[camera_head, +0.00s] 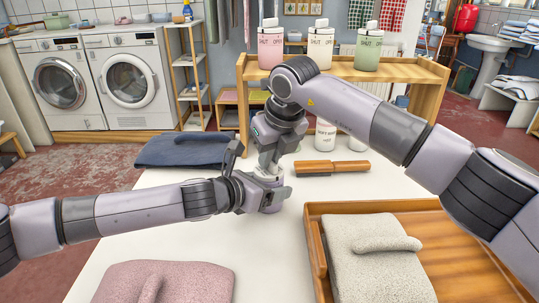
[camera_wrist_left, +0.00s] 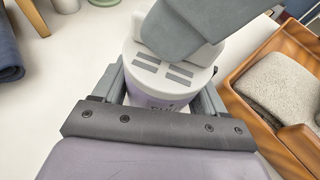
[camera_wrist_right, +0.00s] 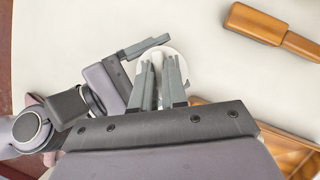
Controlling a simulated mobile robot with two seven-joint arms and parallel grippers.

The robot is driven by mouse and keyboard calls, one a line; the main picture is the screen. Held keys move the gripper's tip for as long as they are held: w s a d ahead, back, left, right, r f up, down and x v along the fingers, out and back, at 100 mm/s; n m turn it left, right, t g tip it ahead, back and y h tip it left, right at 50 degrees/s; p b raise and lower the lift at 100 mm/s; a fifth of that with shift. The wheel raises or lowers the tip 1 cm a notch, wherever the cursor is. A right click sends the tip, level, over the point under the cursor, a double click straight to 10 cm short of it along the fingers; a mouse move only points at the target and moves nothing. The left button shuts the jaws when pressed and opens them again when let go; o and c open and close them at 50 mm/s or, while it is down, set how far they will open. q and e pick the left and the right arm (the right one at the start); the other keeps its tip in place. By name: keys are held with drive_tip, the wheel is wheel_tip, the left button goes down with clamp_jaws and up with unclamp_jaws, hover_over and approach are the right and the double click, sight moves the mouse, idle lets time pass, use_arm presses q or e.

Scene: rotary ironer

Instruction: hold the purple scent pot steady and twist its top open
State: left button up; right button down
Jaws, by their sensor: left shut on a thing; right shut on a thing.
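The purple scent pot (camera_head: 270,206) stands on the white table, mostly hidden by my grippers in the head view. In the left wrist view its purple body (camera_wrist_left: 150,99) sits between the fingers of my left gripper (camera_wrist_left: 165,95), which is shut around it. Its white top (camera_wrist_left: 170,70) has grey slots and a raised white grip. My right gripper (camera_wrist_right: 162,70) comes from above and is shut on the raised grip of the top (camera_wrist_right: 158,85). My left gripper (camera_head: 270,194) also shows low beside the pot in the head view.
A wooden tray (camera_head: 312,240) with a folded grey towel (camera_head: 375,260) is at the right. A navy cloth (camera_head: 185,150) and pink towel (camera_head: 165,283) lie left.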

drive_tip(key=shift+n+y, duration=0.3)
drive_tip(key=shift+n, duration=0.2)
drive_tip(key=c, duration=1.1)
unclamp_jaws()
drive_tip(key=shift+c, duration=0.2)
drive_tip(key=shift+r, duration=0.1)
drive_tip(key=v, duration=1.2)
drive_tip(key=shift+w, duration=0.15)
use_arm(q)
drive_tip(key=o, duration=1.2)
